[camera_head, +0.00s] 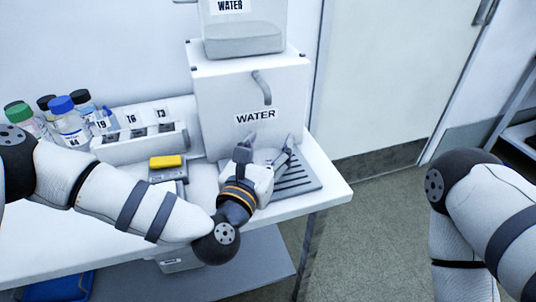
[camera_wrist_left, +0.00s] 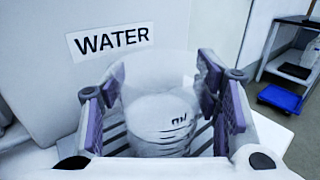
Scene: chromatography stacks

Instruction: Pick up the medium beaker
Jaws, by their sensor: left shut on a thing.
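The medium beaker (camera_wrist_left: 158,112) is clear, with dark graduation marks, and stands upright between the purple-padded fingers in the left wrist view. My left gripper (camera_head: 267,146) is shut on it, in front of the white WATER dispenser (camera_head: 220,95) and over the slatted drip tray (camera_head: 297,180). The slats also show behind and beside the beaker in the wrist view. In the head view the gripper hides most of the beaker. I cannot tell whether its base touches the tray. My right arm is at the right edge of the head view; its gripper is out of view.
Bottles with green, blue and black caps (camera_head: 61,105) stand at the left of the bench. A white rack labelled T9, T6 and T3 (camera_head: 118,152) and a device with a yellow top (camera_head: 166,162) are left of the gripper. The floor right of the bench is clear.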

